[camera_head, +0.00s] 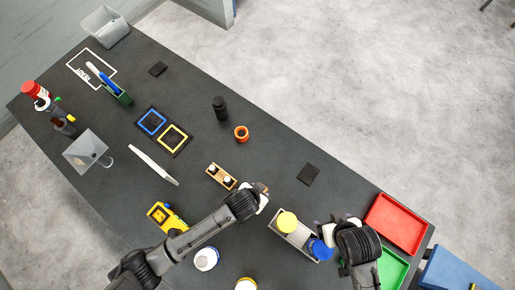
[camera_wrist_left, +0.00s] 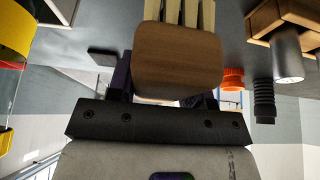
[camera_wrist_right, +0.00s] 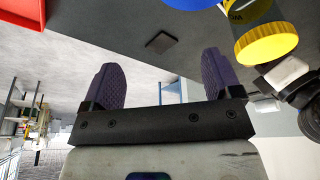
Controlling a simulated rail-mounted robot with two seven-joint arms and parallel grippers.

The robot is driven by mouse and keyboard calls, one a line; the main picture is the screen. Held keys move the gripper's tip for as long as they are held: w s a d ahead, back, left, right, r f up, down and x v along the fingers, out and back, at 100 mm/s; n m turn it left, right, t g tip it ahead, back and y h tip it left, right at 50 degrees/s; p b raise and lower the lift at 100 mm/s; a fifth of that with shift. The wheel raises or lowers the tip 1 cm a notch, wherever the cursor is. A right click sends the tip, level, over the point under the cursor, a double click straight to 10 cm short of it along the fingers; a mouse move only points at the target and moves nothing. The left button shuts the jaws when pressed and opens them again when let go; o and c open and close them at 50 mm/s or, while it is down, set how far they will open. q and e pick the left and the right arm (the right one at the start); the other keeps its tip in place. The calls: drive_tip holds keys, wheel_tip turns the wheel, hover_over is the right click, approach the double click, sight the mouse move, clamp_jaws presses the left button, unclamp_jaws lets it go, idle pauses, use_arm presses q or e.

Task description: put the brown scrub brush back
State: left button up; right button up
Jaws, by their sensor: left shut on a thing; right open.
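The brown scrub brush (camera_wrist_left: 180,62), a wooden block with cream bristles, is between the fingers of my left gripper (camera_wrist_left: 172,98) in the left wrist view. The left gripper is shut on it. In the head view this gripper (camera_head: 262,194) is over the table, right of a small wooden holder; I cannot make out the brush there. My right gripper (camera_wrist_right: 150,82) is open and empty, its purple finger pads apart. In the head view the right gripper (camera_head: 335,228) is beside the blue-lidded jar (camera_head: 320,250).
The wooden holder (camera_head: 221,177) carries white-topped pieces. A grey box (camera_head: 292,237) holds the yellow-lidded jar (camera_head: 287,222) and the blue one. Red (camera_head: 397,222) and green (camera_head: 392,270) trays lie right. Dark square pads (camera_head: 308,174) (camera_head: 158,69) lie bare. An orange ring (camera_head: 241,133) stands near a black bottle (camera_head: 220,108).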

use_arm(q)
drive_tip(key=shift+f, duration=2.75)
drive_tip(key=shift+f, duration=0.2)
drive_tip(key=o, duration=1.2)
drive_tip(key=shift+r, duration=0.1)
drive_tip(key=p+v, duration=0.1)
drive_tip(key=v, duration=1.1)
drive_tip(key=shift+r, duration=0.1)
